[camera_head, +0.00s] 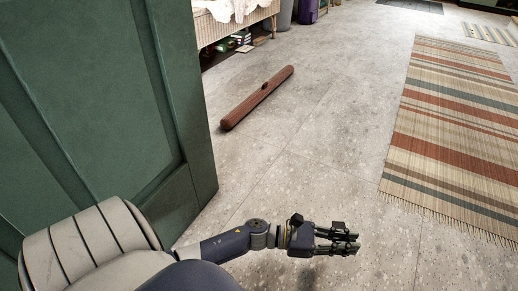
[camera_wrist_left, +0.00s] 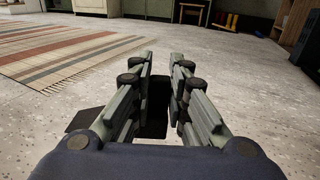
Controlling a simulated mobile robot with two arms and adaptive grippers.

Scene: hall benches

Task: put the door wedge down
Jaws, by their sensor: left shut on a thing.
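My left gripper (camera_head: 345,240) reaches out low over the grey floor in the head view. In the left wrist view its fingers (camera_wrist_left: 168,90) are closed in on a black block-like thing (camera_wrist_left: 155,105), which I take to be the door wedge. The fingers hide most of the wedge, and its tapered shape does not show clearly. In the head view I cannot pick it out from the dark fingers. The wedge appears held above the floor; the exact gap cannot be told. My right gripper is not in view.
A green panelled door (camera_head: 95,110) stands close on the left. A long brown roll (camera_head: 257,97) lies on the floor beyond my arm. A striped rug (camera_head: 455,130) lies to the right. A bench (camera_head: 232,28) stands at the back. Speckled floor (camera_head: 330,130) between is clear.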

